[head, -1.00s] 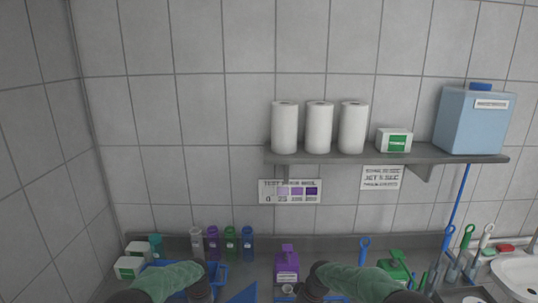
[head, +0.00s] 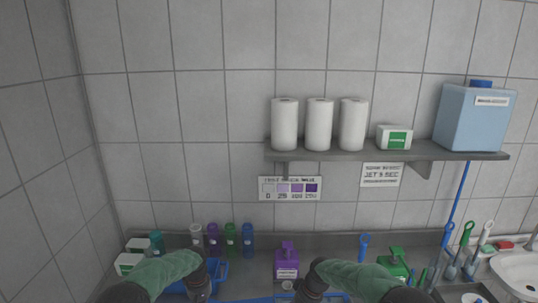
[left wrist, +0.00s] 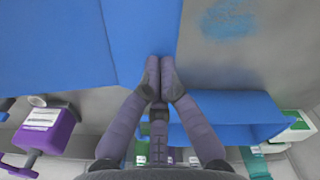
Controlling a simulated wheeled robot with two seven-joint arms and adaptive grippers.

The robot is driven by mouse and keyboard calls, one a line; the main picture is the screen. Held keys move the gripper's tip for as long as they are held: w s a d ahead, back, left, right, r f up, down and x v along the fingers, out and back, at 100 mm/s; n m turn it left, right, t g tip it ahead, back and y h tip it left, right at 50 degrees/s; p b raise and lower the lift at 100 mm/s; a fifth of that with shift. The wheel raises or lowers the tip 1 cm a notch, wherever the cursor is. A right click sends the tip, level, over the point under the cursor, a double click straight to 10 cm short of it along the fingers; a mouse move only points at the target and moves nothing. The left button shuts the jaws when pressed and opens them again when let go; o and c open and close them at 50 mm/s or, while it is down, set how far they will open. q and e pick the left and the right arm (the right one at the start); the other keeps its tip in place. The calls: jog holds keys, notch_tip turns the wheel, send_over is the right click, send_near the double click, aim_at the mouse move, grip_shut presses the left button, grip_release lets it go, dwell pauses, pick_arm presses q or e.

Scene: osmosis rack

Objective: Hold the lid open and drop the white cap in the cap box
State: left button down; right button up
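My left gripper (head: 198,286) points down beside a blue bin (head: 217,275) in the head view. In the left wrist view its fingertips (left wrist: 159,68) are together over a flat blue panel (left wrist: 140,30); I cannot tell whether they grip its edge. My right gripper (head: 312,284) points down right of the purple container (head: 287,262); its fingertips are hidden. A small pale round piece (head: 287,286) lies in front of that container, and a pale ring (left wrist: 38,100) shows beside it in the left wrist view. I cannot tell whether either is the white cap. The cap box and lid are not clearly identifiable.
Several small bottles (head: 230,238) stand along the wall behind my left gripper. A green container (head: 393,264) and brushes (head: 466,248) stand right of my right gripper. A sink (head: 518,272) is at far right. A shelf (head: 400,152) holds paper rolls and a blue canister (head: 473,118).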

pick_arm(q)
jog(key=shift+a+r, duration=0.15)
jog(key=shift+r, duration=1.35)
jog(key=shift+a+r, duration=0.15)
jog(key=shift+r, duration=1.35)
